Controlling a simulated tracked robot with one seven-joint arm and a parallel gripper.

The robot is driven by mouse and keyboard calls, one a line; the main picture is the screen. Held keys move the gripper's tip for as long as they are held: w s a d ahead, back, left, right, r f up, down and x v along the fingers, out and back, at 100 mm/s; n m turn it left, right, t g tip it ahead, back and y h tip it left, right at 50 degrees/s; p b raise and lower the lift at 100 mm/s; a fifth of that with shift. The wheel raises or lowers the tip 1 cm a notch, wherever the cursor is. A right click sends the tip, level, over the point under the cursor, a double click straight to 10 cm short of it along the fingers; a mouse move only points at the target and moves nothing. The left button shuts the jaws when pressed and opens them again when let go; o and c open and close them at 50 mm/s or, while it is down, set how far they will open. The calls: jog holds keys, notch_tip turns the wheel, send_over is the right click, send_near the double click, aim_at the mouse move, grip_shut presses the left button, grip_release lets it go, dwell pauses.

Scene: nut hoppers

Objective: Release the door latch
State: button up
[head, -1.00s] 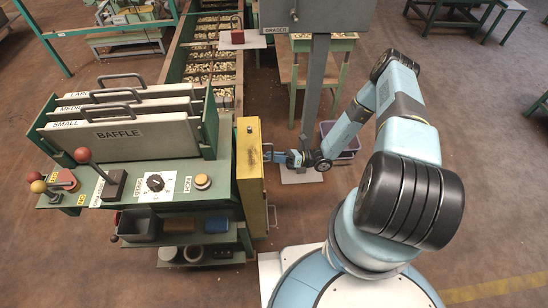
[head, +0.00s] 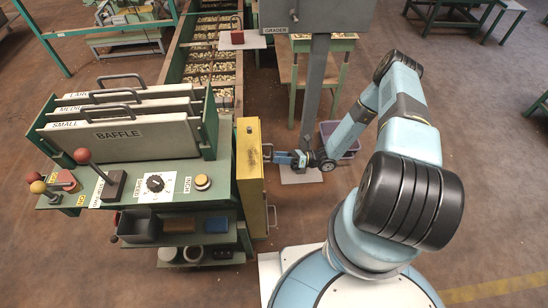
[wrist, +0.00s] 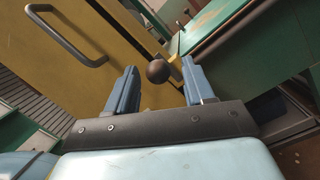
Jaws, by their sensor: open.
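The yellow door (head: 249,170) stands closed against the side of the green cabinet, seen nearly edge-on in the head view. In the wrist view the door (wrist: 75,55) fills the upper left. A dark round knob (wrist: 158,71), which looks like the latch, lies ahead of my gripper (wrist: 160,88) and between its two blue fingers in the picture. A gap shows on both sides of the knob; I cannot tell how deep it sits between the fingers. My gripper (head: 274,157) is open, pointing left at the door's upper part. The latch is hard to make out in the head view.
A grey bar handle (wrist: 65,35) is on the door, left of the knob. The green control panel (head: 140,190) with levers and baffles (head: 125,138) is left of the door. A grey post (head: 316,90) and purple bin (head: 340,140) stand close behind my wrist.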

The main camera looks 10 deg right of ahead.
jog(key=d+f, duration=0.2)
jog(key=d, duration=0.9)
jog(key=shift+s+d+f, duration=0.2)
jog(key=shift+d, duration=0.15)
